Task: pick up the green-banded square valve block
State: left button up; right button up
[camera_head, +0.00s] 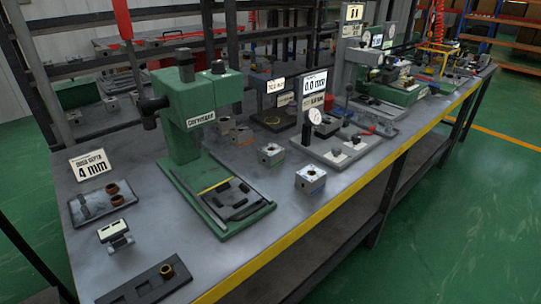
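A small silver-grey square block (310,179) with a round port on top sits near the yellow front edge of the bench. Another similar square block (271,155) sits behind it and to its left. Two more small blocks, one with a dark round opening (243,136) and one beside it (225,124), stand farther back by the green press. All are small in the view, and I cannot make out for sure which one carries a green band. Neither of my grippers shows in the head view.
A green press (193,120) with a base tray stands at the left middle of the grey bench (285,210). A gauge stand (315,116) on a grey plate is right of the blocks. A tray with brown rings (92,207) and a dark strip (140,288) lie at left.

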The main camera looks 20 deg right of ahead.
aim_at(270, 160)
jog(key=l+u, duration=0.1)
jog(key=l, duration=0.35)
jog(key=k+l+u, duration=0.1)
jog(key=l, duration=0.35)
jog(key=l+u, duration=0.1)
jog(key=l, duration=0.35)
jog(key=k+l+u, duration=0.1)
jog(key=l, duration=0.3)
jog(key=k+l+u, duration=0.1)
jog(key=l, duration=0.35)
